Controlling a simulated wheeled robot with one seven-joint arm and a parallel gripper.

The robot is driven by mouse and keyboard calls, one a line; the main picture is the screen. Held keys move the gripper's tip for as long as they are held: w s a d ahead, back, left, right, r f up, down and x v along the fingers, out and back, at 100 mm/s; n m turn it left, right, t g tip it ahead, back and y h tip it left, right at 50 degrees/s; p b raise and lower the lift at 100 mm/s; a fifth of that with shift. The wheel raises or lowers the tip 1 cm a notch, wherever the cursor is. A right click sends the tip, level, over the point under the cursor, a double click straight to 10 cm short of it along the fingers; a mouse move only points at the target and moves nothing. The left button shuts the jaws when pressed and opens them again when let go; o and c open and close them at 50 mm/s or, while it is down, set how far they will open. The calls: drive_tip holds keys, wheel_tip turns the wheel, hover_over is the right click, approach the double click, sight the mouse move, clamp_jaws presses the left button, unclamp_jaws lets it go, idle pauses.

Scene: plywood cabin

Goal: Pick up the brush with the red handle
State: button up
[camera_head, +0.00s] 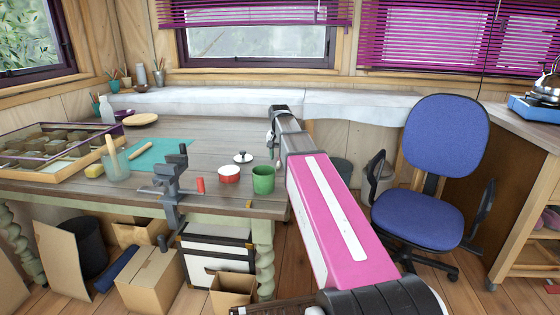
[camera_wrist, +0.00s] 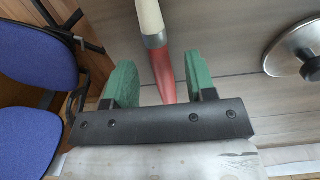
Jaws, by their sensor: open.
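The brush (camera_wrist: 162,72) has a cream end, a grey metal band and a red part that runs down between my gripper's fingers in the wrist view. Its lower end is hidden behind my gripper body. My gripper (camera_wrist: 160,62) is open, with one green-padded finger on each side of the red part and a gap on both sides. In the head view my gripper (camera_head: 271,138) is over the right part of the workbench. I cannot make out the brush there.
A lid (camera_wrist: 300,52) with a black knob lies right of the brush; it also shows in the head view (camera_head: 243,157). A red pot (camera_head: 229,175), a green mug (camera_head: 263,180) and a vise (camera_head: 172,188) stand on the workbench (camera_head: 215,150). A blue chair (camera_head: 420,210) stands to the right.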

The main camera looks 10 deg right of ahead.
drive_tip(key=shift+f, duration=0.95)
clamp_jaws()
drive_tip(key=shift+r, duration=0.15)
